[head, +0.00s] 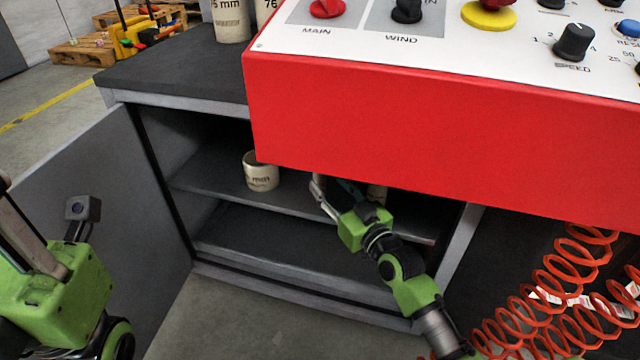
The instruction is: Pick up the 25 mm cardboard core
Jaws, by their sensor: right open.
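A short, pale cardboard core (261,173) stands upright on the cabinet's middle shelf. Only "mm" can be read on it, so I cannot tell its size. A second pale object, perhaps another core (377,194), stands on the same shelf, mostly hidden behind my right gripper. My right gripper (325,192) is open at the shelf, to the right of the first core and apart from it. My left gripper (10,225) is at the left edge of the picture, partly cut off, away from the cores. I cannot tell how its fingers stand.
The cabinet's grey door (100,190) stands open at left. A red control panel (420,120) overhangs the cabinet and hides the shelf's upper right. Taller marked cores (231,20) stand on the dark countertop (175,68). Orange coiled hoses (560,285) hang at lower right.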

